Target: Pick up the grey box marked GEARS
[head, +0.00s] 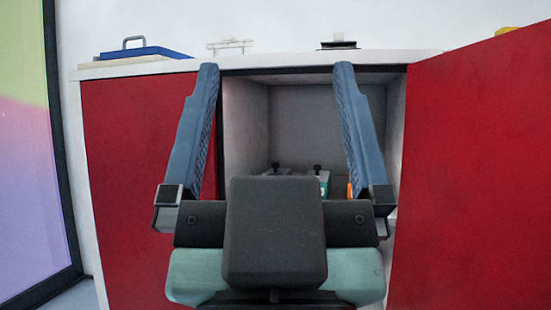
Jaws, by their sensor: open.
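My gripper (276,70) is open and empty, its two long blue fingers spread wide in front of an open cabinet compartment. Inside it, low down behind the gripper's body, are the tops of two boxes with black knobs. One is a grey box top (284,171). The other (318,175), just right of it, is greyish with a teal side. My gripper hides most of both. No GEARS marking can be read, so I cannot tell which one carries it. The fingers touch neither box.
The cabinet (232,130) has a red left door (130,170), shut, and a red right door (470,170) swung open towards me. An orange thing (349,190) shows partly inside at the right. A blue item with a handle (145,52) lies on top. A large window or screen stands left.

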